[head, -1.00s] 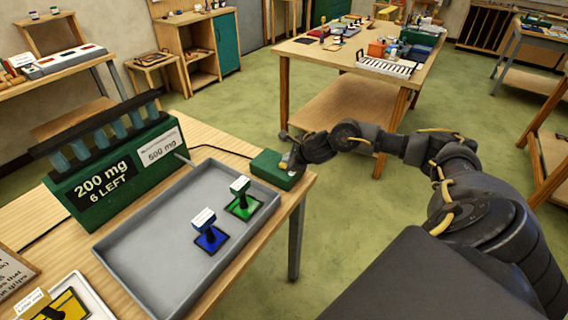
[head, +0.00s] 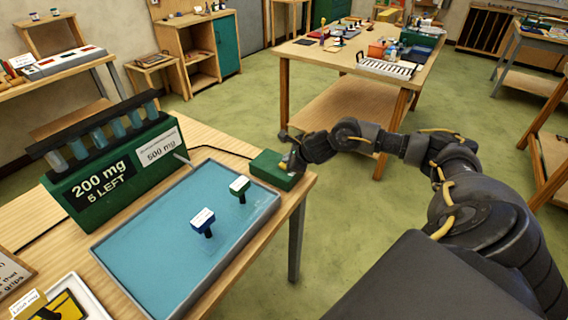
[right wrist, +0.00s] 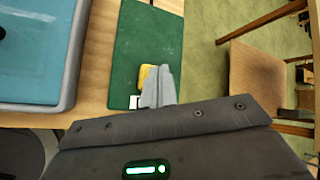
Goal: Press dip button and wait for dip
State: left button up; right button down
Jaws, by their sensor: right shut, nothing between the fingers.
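The green button box (head: 275,169) stands at the table's right end, and also shows in the right wrist view (right wrist: 140,45). My right gripper (head: 292,163) is shut and empty, its fingertips over the box. In the right wrist view the fingers (right wrist: 158,88) cover part of a yellow button (right wrist: 147,77). The grey tray (head: 262,238) is filled with blue liquid (head: 160,232). A blue-topped holder (head: 203,220) and a green-topped holder (head: 239,187) stand in it, their bases covered. The green dispenser (head: 115,180) reads "200 mg", "5 LEFT" and "500 mg". My left gripper is not in view.
Several blue vials (head: 118,126) stand in the dispenser's black rack. A white tray with a yellow piece (head: 66,308) lies at the near left. Another wooden table (head: 320,53) with supplies stands beyond open green floor.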

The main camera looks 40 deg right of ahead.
jog(key=shift+r, duration=0.1)
jog(key=shift+r+p, duration=1.95)
jog(key=shift+r, duration=1.05)
jog(key=shift+f, duration=0.1)
